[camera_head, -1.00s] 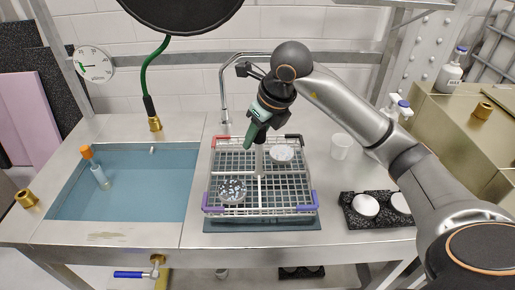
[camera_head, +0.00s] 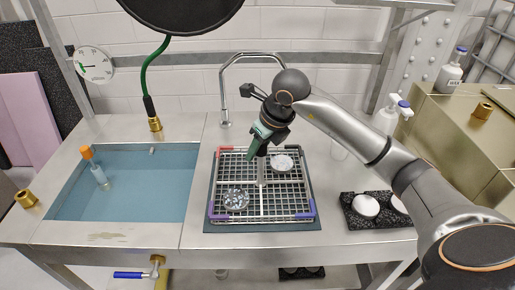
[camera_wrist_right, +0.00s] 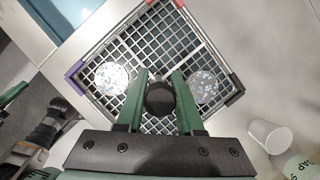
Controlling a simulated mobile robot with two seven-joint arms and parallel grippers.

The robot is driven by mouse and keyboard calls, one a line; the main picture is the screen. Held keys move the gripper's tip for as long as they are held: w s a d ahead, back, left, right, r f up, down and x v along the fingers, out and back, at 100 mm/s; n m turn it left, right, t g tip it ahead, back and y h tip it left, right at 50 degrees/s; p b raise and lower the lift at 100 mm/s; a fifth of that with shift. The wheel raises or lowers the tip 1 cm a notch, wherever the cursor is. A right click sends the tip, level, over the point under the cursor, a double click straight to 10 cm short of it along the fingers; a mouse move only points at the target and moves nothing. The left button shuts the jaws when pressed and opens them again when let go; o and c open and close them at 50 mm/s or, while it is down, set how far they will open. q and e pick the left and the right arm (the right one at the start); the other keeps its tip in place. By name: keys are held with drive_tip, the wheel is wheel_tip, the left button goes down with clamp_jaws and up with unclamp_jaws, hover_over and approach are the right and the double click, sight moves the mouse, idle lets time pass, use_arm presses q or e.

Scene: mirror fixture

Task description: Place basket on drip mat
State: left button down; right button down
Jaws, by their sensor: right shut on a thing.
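The wire basket (camera_head: 262,217) has red and purple corner pieces and a central post with a dark knob (camera_wrist_right: 160,98). It holds two round dishes with small pieces, one front left (camera_head: 235,200) and one back right (camera_head: 282,163). The basket is level over the dark drip mat (camera_head: 262,228), whose border shows at the left, right and front. It looks on or just above the mat; I cannot tell which. My right gripper (camera_head: 256,150) has its green fingers around the post's knob, also seen in the right wrist view (camera_wrist_right: 160,85).
A water-filled sink (camera_head: 130,190) with a floating bottle (camera_head: 97,172) lies left. A tap (camera_head: 224,100) stands behind the basket. Steel counter is bare between basket and holder.

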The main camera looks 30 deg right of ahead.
drive_tip(key=c, duration=0.5)
unclamp_jaws()
drive_tip(key=shift+c, duration=0.2)
drive_tip(key=shift+s+r, duration=0.1)
drive_tip(key=shift+r, duration=0.35)
use_arm(q)
drive_tip(key=shift+s+a+r+p, duration=0.1)
drive_tip(key=shift+s+a+p, duration=0.2)
drive_tip(key=shift+p, duration=0.25)
use_arm(e)
drive_tip(key=v, duration=1.1)
drive_tip(key=shift+s, duration=0.2)
use_arm(q)
drive_tip(key=shift+w+d+r, duration=0.1)
drive_tip(key=shift+r, duration=0.1)
use_arm(e)
drive_tip(key=shift+d+r, duration=0.1)
